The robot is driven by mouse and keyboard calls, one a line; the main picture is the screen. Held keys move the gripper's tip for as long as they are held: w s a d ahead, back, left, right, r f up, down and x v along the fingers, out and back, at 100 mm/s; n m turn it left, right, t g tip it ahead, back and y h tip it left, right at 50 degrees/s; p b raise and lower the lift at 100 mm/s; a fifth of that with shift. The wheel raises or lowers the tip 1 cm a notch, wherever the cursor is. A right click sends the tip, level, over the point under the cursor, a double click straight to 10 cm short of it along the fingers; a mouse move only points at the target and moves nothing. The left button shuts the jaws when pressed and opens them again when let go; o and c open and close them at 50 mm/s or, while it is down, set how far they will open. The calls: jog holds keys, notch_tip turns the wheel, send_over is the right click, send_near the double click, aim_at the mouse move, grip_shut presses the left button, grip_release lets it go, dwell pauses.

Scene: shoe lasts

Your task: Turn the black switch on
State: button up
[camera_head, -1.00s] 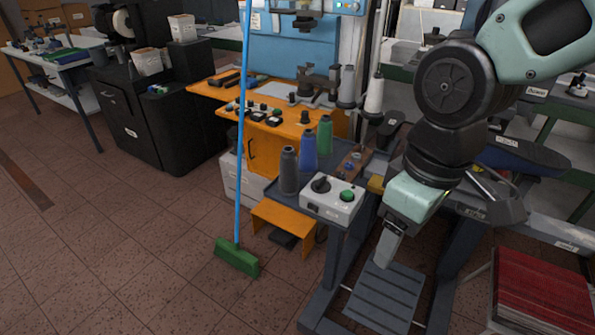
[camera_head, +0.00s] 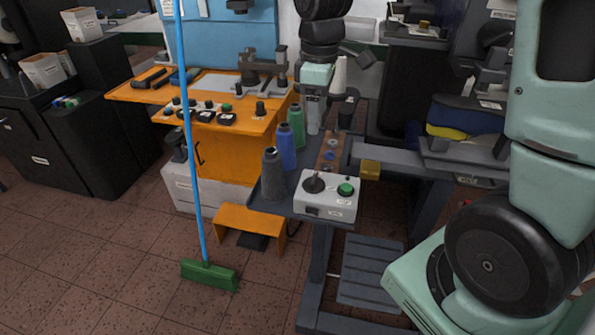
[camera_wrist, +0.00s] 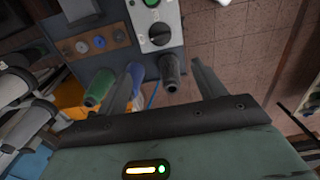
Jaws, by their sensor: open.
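The black rotary switch (camera_head: 314,184) sits on top of a light grey control box (camera_head: 340,210), left of a green button (camera_head: 346,189). The box stands on the front end of a dark grey table. In the wrist view the black switch (camera_wrist: 159,35) and box show at the top, beyond my fingers. My gripper (camera_head: 312,128) is open and empty, pointing down behind the box near the green spool. In the wrist view its two spread fingers (camera_wrist: 165,75) frame the spools. Nothing touches the switch.
A grey spool (camera_head: 272,176), a blue spool (camera_head: 286,148) and a green spool (camera_head: 297,128) stand left of and behind the box. A blue-handled broom (camera_head: 209,272) stands at the left. An orange bench (camera_head: 220,130) with small knobs lies behind.

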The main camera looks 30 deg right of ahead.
aim_at(314, 177)
notch_tip(314, 177, down, 17)
jog(key=shift+f+p, duration=0.15)
jog(key=shift+p, duration=0.55)
jog(key=c, duration=1)
